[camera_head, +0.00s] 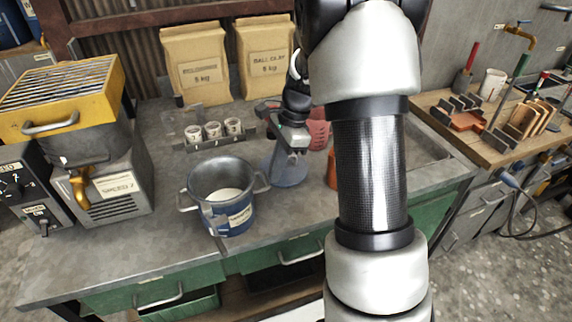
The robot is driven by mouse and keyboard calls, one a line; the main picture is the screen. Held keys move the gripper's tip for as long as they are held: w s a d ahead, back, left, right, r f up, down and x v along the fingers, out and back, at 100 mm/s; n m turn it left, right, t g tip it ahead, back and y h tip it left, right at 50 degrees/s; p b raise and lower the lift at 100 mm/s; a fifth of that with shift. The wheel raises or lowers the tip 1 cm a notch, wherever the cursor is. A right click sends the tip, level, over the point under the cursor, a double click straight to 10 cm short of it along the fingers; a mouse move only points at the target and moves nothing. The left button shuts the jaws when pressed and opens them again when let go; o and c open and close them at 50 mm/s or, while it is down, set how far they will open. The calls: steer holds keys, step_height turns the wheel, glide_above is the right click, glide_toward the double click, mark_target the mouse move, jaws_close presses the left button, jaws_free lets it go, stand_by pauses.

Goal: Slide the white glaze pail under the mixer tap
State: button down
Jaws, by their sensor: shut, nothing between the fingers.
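A two-handled grey metal pail (238,221) with a blue lower wall, a paper label and white contents stands upright on the bench. The mixer (62,125), with a yellow grated top, is at the left. Its brass tap (81,186) sticks out at the front; the pail stands to the right of it, not under it. My gripper (292,148) is shut and empty, to the right of the pail and apart from its right handle. It is over or in front of a bluish clear vessel; the exact gap is hidden.
The bluish vessel (288,174) stands right of the pail. A rack with small white cups (212,131) is behind it, and paper sacks (195,65) stand at the back. A control box (25,190) is at far left. Bare bench (150,235) lies between pail and mixer.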

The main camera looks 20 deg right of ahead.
steer(key=shift+a, duration=0.2)
steer(key=s+a+p, duration=0.1)
steer(key=a+p, duration=0.7)
steer(key=a, duration=2.1)
steer(key=shift+s+a+p, duration=0.2)
steer(key=shift+a+p, duration=0.05)
steer(key=shift+p, duration=0.05)
